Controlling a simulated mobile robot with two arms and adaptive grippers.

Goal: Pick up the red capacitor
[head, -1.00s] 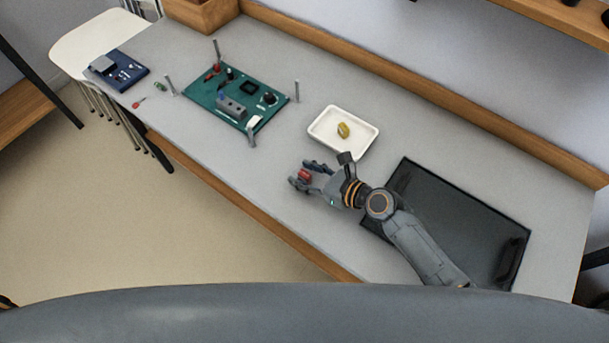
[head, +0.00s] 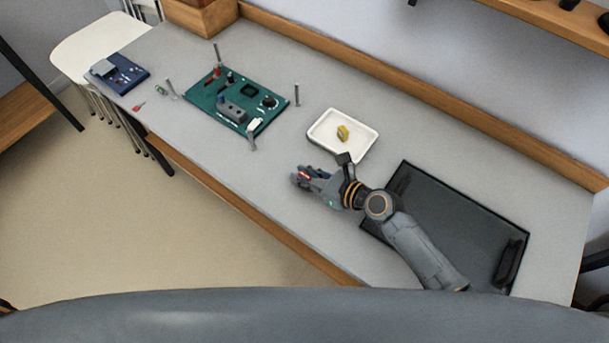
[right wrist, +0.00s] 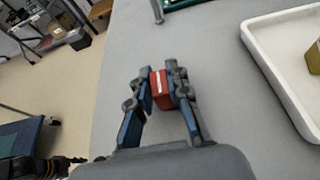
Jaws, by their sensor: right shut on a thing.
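The red capacitor (right wrist: 161,90) is a small red block with a white mark, between my right gripper's fingertips in the right wrist view. In the head view it shows as a red patch (head: 305,175), mostly covered by the fingers. My right gripper (head: 304,176) is shut on it, low over or at the grey table; I cannot tell whether it is lifted. The fingers also show in the right wrist view (right wrist: 160,91), one on each side of it. My left gripper is not in view.
A white tray (head: 324,145) with a yellow block (head: 342,133) lies just beyond the gripper. A green circuit board (head: 216,108) with upright posts lies farther left, and a dark blue device (head: 130,75) beyond it. A black mat (head: 455,225) lies under my right arm.

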